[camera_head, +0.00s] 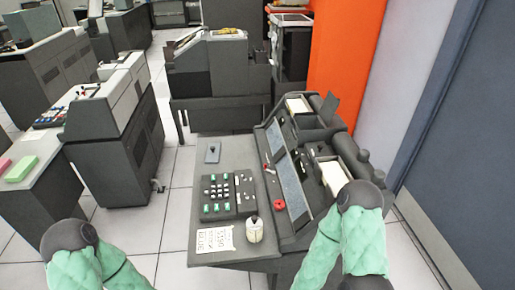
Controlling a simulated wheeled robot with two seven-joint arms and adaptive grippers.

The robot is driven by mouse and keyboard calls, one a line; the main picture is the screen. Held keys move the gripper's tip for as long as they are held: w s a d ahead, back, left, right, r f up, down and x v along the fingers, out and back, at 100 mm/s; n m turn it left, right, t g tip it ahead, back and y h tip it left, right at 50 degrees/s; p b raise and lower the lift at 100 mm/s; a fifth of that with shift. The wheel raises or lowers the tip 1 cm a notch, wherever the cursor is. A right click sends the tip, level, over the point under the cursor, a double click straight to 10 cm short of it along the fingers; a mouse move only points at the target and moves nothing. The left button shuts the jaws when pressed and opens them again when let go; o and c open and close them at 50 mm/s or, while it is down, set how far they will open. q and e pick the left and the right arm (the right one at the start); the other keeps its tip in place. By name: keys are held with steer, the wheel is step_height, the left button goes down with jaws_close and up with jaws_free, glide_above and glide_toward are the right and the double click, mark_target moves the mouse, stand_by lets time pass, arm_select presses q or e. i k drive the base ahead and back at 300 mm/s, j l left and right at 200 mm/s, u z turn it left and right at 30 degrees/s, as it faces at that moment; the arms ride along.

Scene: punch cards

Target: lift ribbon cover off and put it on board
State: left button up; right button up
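A dark grey punch machine (291,183) stands in front of me, with a flat grey desk board (236,155) on its left side. I cannot tell which of the machine's dark parts is the ribbon cover. The board carries a keypad (220,190), a small blue-grey plate with a knob (212,153), a printed paper (215,239) and a pale round container (254,230). My green-sleeved arms come in at the bottom left and bottom right. Only their dark rounded joints show, and neither gripper is visible. My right arm hides part of the machine's right end.
A red knob (279,204) sits on the machine's front. Stacks of pale cards (333,178) lie in its right-hand part. Another grey machine (111,130) stands left, and another (213,68) stands behind. An orange panel (345,55) and grey wall close the right. Tiled floor is free at left.

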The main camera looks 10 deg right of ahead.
mark_target(313, 150)
steer(key=u, duration=0.9)
steer(key=l+u, duration=0.1)
steer(key=u, duration=0.35)
steer(key=k+u, duration=0.1)
steer(key=u, duration=0.8)
steer(key=k+l+u, duration=0.2)
steer(key=k+u, duration=0.2)
steer(key=k+l+u, duration=0.1)
steer(key=k+u, duration=0.3)
steer(key=k+j+u, duration=0.1)
steer(key=k+u, duration=0.25)
steer(key=k+j+u, duration=0.2)
steer(key=k+u, duration=0.2)
steer(key=k+l+z, duration=0.1)
steer(key=k, duration=0.45)
steer(key=k+l+z, duration=0.1)
steer(key=k, duration=0.4)
steer(key=k+l+z, duration=0.1)
steer(key=k+l, duration=0.2)
steer(key=k, duration=0.2)
steer(key=z, duration=2.1)
steer(key=k+l, duration=0.05)
steer(key=l, duration=0.05)
